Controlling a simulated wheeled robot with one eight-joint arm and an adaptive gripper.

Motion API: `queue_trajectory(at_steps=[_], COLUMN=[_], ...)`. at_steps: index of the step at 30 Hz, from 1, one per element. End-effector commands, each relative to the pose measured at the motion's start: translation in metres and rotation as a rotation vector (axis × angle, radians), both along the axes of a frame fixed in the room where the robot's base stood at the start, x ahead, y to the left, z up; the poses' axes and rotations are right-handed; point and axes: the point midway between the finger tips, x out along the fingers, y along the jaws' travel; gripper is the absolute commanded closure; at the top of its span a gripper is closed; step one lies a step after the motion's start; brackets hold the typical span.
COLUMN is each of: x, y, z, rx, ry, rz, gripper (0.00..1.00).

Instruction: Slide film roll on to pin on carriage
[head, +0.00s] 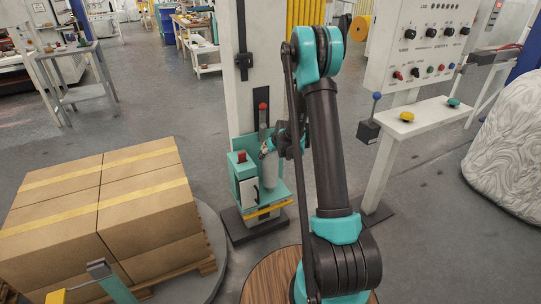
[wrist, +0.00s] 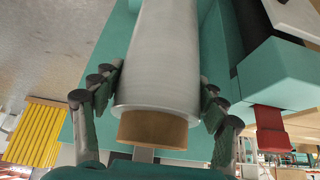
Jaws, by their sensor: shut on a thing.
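The film roll (wrist: 168,50) is a pale grey-white cylinder with a brown cardboard core (wrist: 152,130) showing at its near end. My gripper (wrist: 160,90) is shut on it, with one finger on each side. In the head view the roll (head: 269,172) hangs roughly upright under my gripper (head: 268,148), over or in front of the teal carriage (head: 276,196). The carriage (wrist: 222,60) also lies behind the roll in the wrist view. The pin is hidden, so I cannot tell whether the roll is around it.
The carriage sits low on a pale column (head: 240,90), with a red-topped part (head: 240,156) beside the roll. Boxes (head: 100,205) on a pallet stand at left.

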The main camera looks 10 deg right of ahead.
Motion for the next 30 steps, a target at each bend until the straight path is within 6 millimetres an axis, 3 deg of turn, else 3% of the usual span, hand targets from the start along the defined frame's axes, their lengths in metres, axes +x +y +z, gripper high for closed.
queue_trajectory(at_steps=[30], x=[0.0], y=[0.0], z=[-0.032], rx=[0.0], ry=[-0.001], rz=[0.0], gripper=[0.88])
